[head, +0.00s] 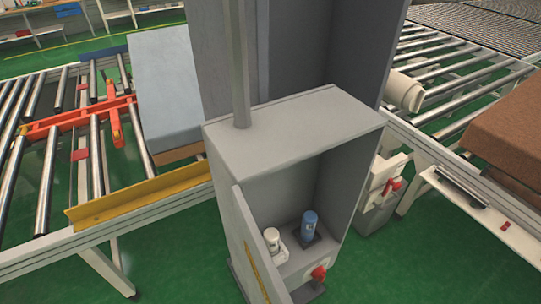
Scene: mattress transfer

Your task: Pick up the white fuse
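The white fuse (272,239) stands upright in a white holder inside an open grey cabinet (295,118), at the left of the cabinet's floor. A blue fuse (309,225) stands upright in a dark base just to its right and a little farther back. Neither of my grippers is in view, so nothing shows touching the fuses.
The cabinet door (251,248) stands open on the left. A red switch (319,273) sits at the compartment's front right. Roller conveyors (45,170) lie on both sides, with a yellow rail (140,196) at left. A brown block (510,130) rests at right.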

